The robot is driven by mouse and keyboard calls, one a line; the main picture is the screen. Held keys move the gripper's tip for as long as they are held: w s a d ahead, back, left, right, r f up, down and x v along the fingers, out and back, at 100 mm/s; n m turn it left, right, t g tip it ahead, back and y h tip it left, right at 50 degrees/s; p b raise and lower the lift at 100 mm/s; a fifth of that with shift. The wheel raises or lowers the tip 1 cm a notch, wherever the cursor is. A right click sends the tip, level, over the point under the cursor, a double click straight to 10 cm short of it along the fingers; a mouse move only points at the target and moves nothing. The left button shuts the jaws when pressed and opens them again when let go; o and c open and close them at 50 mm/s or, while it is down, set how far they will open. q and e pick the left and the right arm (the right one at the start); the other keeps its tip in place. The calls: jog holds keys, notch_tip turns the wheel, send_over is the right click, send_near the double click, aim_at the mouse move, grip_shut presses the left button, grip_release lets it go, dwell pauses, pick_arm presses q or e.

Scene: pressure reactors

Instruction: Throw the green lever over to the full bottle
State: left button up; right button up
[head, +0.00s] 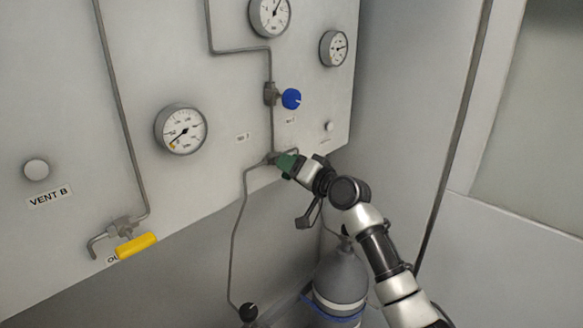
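The green lever (287,164) sits on a valve low on the grey panel, below the blue knob. My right gripper (294,168) is at the lever, and its fingers overlap it; I cannot tell whether they are closed on it. A grey gas bottle (341,276) with a white band and a blue strap stands below the panel, partly behind my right arm. The dark top of another fitting (248,312) shows at the bottom edge. I cannot tell from here which bottle is full. My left gripper is not in view.
The panel (80,100) carries gauges, such as a large one (181,129), thin pipes, a blue knob (291,99) and a yellow lever (136,245) at lower left. A pipe (235,230) runs down left of my gripper. A wall stands close on the right.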

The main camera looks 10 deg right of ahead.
jog(key=shift+s+d, duration=0.2)
jog(key=shift+s, duration=0.05)
jog(key=b+v, duration=0.4)
jog(key=v, duration=0.6)
